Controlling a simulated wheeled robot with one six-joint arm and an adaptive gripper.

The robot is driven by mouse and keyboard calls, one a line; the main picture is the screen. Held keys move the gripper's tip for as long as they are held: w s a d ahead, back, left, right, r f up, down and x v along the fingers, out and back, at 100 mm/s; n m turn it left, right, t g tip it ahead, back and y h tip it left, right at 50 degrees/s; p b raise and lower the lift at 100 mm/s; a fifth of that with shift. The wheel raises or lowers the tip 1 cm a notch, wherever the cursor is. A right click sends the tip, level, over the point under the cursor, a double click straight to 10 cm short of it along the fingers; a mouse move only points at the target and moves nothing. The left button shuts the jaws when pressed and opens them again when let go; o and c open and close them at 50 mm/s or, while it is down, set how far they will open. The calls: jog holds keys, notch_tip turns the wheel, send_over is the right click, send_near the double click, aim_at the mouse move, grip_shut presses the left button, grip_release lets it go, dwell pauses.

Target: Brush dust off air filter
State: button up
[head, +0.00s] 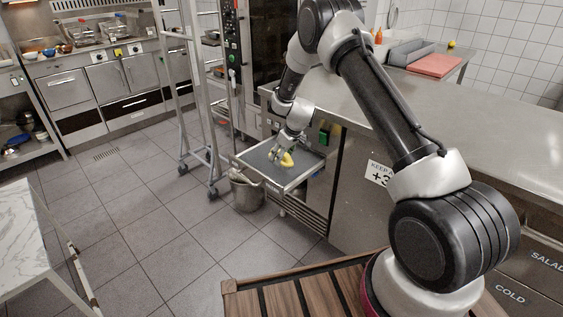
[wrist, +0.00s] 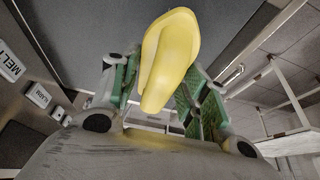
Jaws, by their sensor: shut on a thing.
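A grey flat panel in a light metal frame, which looks like the air filter (head: 312,158), sticks out level from the front of the counter unit. My gripper (head: 281,150) is over its middle, pointing down. It is shut on a yellow tool, which looks like the brush (head: 288,160). In the wrist view, the smooth yellow brush (wrist: 172,52) stands between the green pads of my gripper (wrist: 160,88). The grey filter surface (wrist: 110,22) lies behind it. Bristles and dust cannot be made out, and I cannot tell whether the brush touches the panel.
A metal bucket (head: 247,192) stands on the floor under the panel. A wheeled rack (head: 187,110) is just left. The steel counter (head: 440,110) runs along the right, with a red board (head: 435,66) on it. A marble-topped table (head: 18,235) is at lower left. The tiled floor between is clear.

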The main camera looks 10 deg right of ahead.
jog(key=shift+r, duration=2.55)
